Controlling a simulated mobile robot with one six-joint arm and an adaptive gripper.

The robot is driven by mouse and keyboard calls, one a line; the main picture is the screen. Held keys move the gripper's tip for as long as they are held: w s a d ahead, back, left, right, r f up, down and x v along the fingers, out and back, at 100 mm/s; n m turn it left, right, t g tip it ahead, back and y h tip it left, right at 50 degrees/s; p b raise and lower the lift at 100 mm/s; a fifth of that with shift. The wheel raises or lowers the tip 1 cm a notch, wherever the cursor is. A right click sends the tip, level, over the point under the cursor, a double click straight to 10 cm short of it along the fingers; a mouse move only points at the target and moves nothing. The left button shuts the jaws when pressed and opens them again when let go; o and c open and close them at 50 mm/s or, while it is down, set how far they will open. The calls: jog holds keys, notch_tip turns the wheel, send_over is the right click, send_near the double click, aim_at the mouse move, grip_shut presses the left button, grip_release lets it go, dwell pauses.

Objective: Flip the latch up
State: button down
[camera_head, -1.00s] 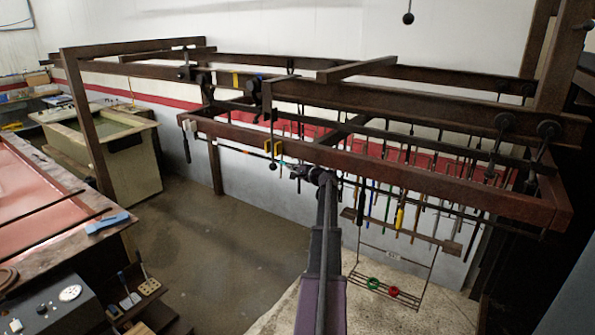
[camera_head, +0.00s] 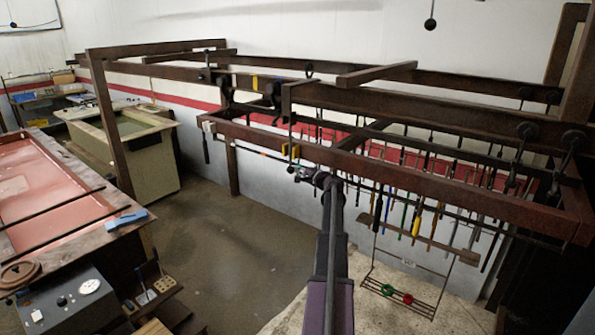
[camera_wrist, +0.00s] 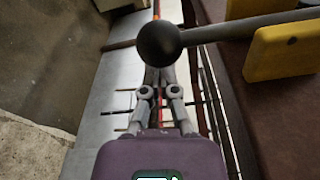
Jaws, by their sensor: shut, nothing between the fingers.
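The latch shows in the wrist view as a grey lever rod (camera_wrist: 232,29) ending in a black ball knob (camera_wrist: 158,44). The rod runs right from the knob, between yellow brackets (camera_wrist: 285,50) on a brown rail. My gripper (camera_wrist: 154,78) is shut and empty, its fingers pointing toward the knob. The knob covers the fingertips, so I cannot tell whether they touch it. In the head view the yellow brackets (camera_head: 291,151) sit on the front beam, and my gripper (camera_head: 301,173) is just below and beside them.
The brown rack beam (camera_head: 400,182) runs above my arm, with several tools hanging at the right. A wire shelf (camera_head: 405,290) with a green and a red ring hangs lower right. A red-topped table (camera_head: 45,205) stands left. The floor (camera_head: 230,245) between is clear.

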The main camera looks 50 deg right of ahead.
jog(key=shift+a+m, duration=0.4)
jog(key=shift+a, duration=0.35)
jog(key=shift+a+m, duration=0.4)
jog(key=shift+a, duration=0.45)
jog(key=a+r+m+p, duration=0.2)
jog(key=a+r+p, duration=0.1)
jog(key=a, duration=0.4)
jog(key=a+r+m+p, duration=0.2)
jog(key=a+r+p, duration=0.1)
jog(key=a, duration=0.5)
jog(key=shift+r+g+y+p, duration=0.2)
jog(key=shift+g+y+p, duration=0.1)
jog(key=shift+p, duration=0.55)
jog(key=shift+f, duration=0.1)
